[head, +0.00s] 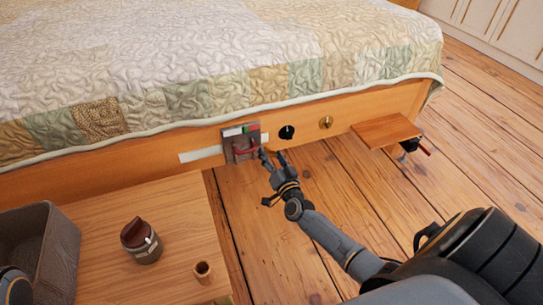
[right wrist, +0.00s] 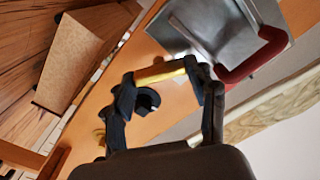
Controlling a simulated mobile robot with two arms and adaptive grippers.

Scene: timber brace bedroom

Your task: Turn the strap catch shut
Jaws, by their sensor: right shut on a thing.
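A grey metal plate (head: 229,150) with a red loop handle (head: 246,147) is fixed to the wooden bed rail. Green and red marks show at its top right. In the right wrist view the plate (right wrist: 208,28) and red handle (right wrist: 262,58) are large and close. My right gripper (head: 267,157) is at the plate's lower right. In the wrist view its fingers (right wrist: 165,78) are at the two ends of a short yellow bar (right wrist: 160,73), which looks like the catch. The red handle's near end lies beside one fingertip. The gripper hides part of the catch area. My left gripper is not in view.
A black knob (head: 287,132) and a brass knob (head: 326,122) sit right of the plate. A wooden shelf (head: 386,130) with a clamp juts out farther right. A bench (head: 110,210) bears a jar (head: 141,243), a small cup (head: 203,272) and a grey bin (head: 62,250).

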